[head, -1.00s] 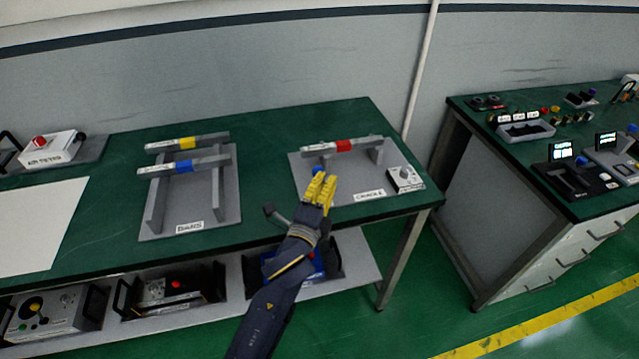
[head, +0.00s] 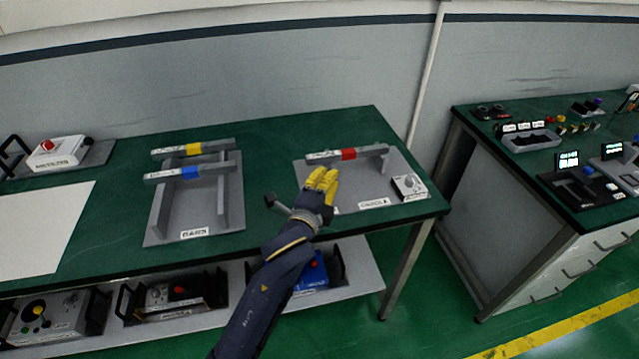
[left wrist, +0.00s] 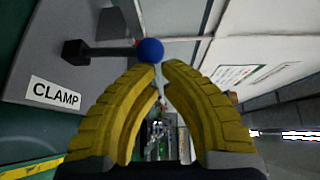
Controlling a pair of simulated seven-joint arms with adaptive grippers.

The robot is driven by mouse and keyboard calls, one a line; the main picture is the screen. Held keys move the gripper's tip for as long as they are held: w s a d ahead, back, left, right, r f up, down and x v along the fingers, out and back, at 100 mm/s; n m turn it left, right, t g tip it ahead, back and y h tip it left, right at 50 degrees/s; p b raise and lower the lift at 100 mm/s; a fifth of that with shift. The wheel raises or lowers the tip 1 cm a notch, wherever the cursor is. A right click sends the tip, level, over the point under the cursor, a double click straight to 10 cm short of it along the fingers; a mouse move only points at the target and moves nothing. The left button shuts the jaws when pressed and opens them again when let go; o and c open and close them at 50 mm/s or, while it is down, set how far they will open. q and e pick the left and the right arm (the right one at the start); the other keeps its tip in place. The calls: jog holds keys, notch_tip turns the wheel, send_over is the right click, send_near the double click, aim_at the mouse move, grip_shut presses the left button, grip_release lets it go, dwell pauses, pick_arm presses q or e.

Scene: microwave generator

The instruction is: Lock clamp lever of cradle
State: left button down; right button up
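The cradle (head: 385,206) is a grey plate on the right part of the green bench, carrying a bar with a red band (head: 348,154). My left gripper (head: 322,178), with yellow fingers, is over the left part of the cradle. In the left wrist view, the clamp lever is a dark arm (left wrist: 105,50) ending in a blue ball knob (left wrist: 150,50). The knob is just beyond my left fingertips (left wrist: 160,68), which are drawn nearly together; contact is unclear. A CLAMP label (left wrist: 53,94) is beside the lever. The hand hides the knob in the head view. My right gripper is not in view.
A small dial box (head: 409,187) stands at the cradle's right. A grey rack (head: 190,228) with yellow-banded and blue-banded bars stands to the left, with bare green bench between. Units sit on the lower shelf (head: 210,307). Another bench (head: 600,205) stands at the right.

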pick_arm(q)
jog(key=shift+w+a+r, duration=0.15)
jog(key=shift+w+r, duration=0.1)
jog(key=shift+w, duration=0.6)
jog(key=shift+w+a+r, duration=0.1)
jog(key=shift+w+r, duration=0.1)
jog(key=shift+w, duration=0.8)
jog(key=s+a+r, duration=0.2)
jog(key=s+r, duration=0.4)
jog(key=s, duration=0.5)
jog(key=shift+s+a, duration=0.3)
jog(key=shift+a, duration=0.1)
jog(key=shift+f, duration=0.1)
